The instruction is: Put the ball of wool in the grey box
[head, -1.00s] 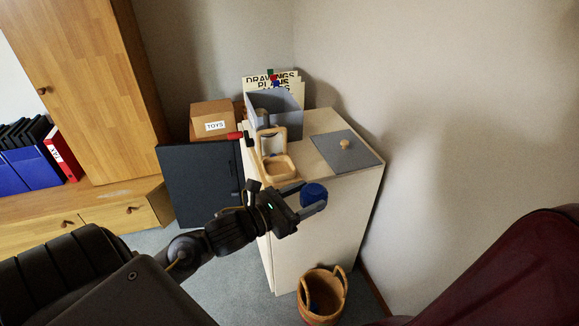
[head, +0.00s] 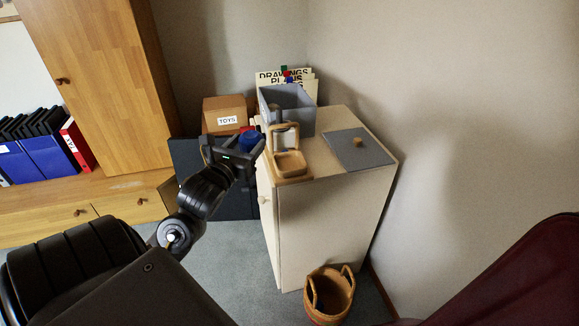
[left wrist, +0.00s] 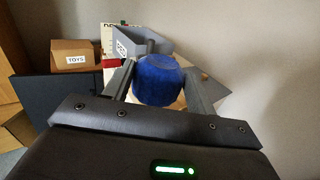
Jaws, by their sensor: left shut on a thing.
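The blue ball of wool (head: 249,140) is between the fingers of my left gripper (head: 252,146), which is shut on it. It also fills the space between the fingers in the left wrist view (left wrist: 158,80). The gripper holds it in the air at the left edge of the cabinet top, left of the wooden stand. The grey box (head: 302,120) stands open-topped at the back of the cabinet, to the right of and behind the gripper. Its inside floor is mostly hidden. My right gripper is not in view.
A wooden stand with a tray (head: 290,163) stands on the cabinet (head: 325,195), in front of the grey box. A TOYS carton (head: 228,112) is behind the gripper. A basket (head: 330,294) stands on the floor.

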